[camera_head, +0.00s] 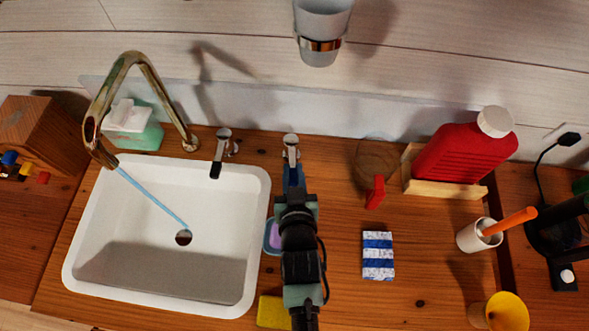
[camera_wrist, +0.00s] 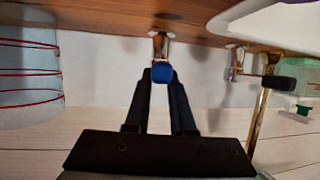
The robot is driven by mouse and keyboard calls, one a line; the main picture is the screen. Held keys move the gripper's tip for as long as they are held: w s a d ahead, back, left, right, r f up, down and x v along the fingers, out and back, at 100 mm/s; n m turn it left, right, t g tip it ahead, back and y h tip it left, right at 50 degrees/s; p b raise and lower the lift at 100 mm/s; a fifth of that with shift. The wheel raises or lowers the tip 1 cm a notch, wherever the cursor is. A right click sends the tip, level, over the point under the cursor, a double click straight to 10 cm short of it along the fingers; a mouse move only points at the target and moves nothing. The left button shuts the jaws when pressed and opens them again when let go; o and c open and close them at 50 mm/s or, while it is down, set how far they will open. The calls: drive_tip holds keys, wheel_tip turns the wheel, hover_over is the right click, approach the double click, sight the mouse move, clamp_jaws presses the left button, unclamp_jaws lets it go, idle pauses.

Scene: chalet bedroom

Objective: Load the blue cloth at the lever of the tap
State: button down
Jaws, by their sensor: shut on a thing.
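The brass tap (camera_head: 130,70) arches over the white sink (camera_head: 255,190), and a thin blue stream runs from its spout to the drain. The blue-tipped lever (camera_head: 291,150) stands right of the sink. My gripper (camera_head: 293,190) reaches to it from the front. In the wrist view the fingertips of my gripper (camera_wrist: 161,80) are around the blue tip of this lever (camera_wrist: 161,73), shut on it. A black-tipped lever (camera_head: 222,150) stands nearer the tap; it also shows in the wrist view (camera_wrist: 270,82). A blue-and-white striped piece (camera_head: 378,255), perhaps the folded cloth, lies on the counter.
A yellow sponge (camera_head: 273,312) lies by my arm. A red bottle (camera_head: 465,147), a white cup (camera_head: 478,236) and a yellow cup (camera_head: 507,312) are to the right. A grey cup (camera_head: 322,18) hangs on the wall.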

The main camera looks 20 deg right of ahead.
drive_tip(key=c, duration=0.8)
unclamp_jaws()
drive_tip(key=shift+o, duration=0.2)
drive_tip(key=b+v, duration=0.1)
drive_tip(key=v, duration=1.2)
drive_tip(key=shift+w+r, duration=0.1)
